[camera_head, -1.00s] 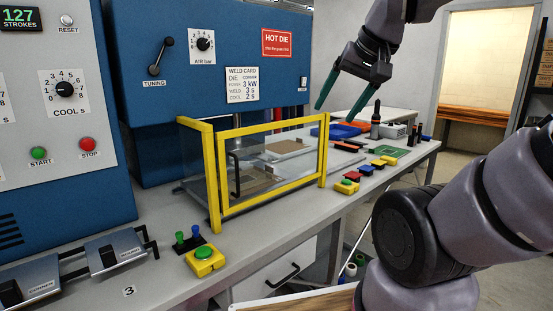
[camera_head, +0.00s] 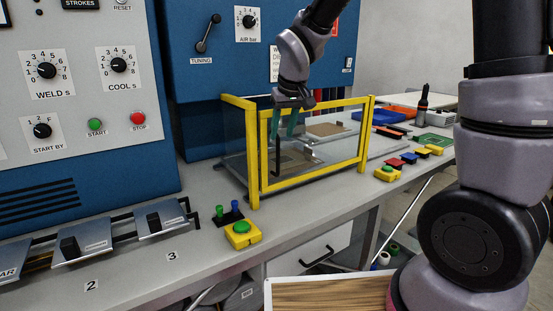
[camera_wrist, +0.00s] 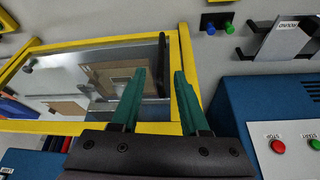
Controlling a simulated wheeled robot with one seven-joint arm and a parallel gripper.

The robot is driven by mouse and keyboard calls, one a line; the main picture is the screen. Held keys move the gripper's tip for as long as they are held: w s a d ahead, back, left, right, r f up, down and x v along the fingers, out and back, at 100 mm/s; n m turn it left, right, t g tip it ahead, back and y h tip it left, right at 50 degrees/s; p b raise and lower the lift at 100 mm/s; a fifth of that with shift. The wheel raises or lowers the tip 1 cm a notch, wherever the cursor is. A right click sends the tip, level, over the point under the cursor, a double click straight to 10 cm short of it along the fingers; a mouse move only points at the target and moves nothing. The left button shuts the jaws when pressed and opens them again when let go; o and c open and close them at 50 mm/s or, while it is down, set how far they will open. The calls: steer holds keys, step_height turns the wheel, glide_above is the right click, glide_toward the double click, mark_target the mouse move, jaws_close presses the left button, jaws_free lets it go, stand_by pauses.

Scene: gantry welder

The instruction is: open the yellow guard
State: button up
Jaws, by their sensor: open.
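The yellow guard (camera_head: 258,178) is a yellow-framed clear panel across the front of the press, standing upright and closed. Its dark upright handle (camera_head: 277,158) is on the left part of the front panel. My gripper (camera_head: 284,130) is open, with green fingers pointing down at the guard near the top of the handle. In the wrist view the guard's frame (camera_wrist: 95,43) fills the left half, and the handle (camera_wrist: 163,55) appears between the fingertips (camera_wrist: 161,71). I cannot tell whether the fingers touch it.
A yellow box with a green button (camera_head: 242,235) and a small block with green and blue pegs (camera_head: 229,215) sit on the bench left of the guard. Another yellow button box (camera_head: 388,174) is to its right. The blue control cabinet (camera_head: 85,150) stands at the left.

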mark_target(277, 154)
steer(key=x, duration=1.1)
steer(key=shift+a, duration=0.1)
steer(key=shift+s, duration=0.1)
jaws_close()
stand_by(1.0)
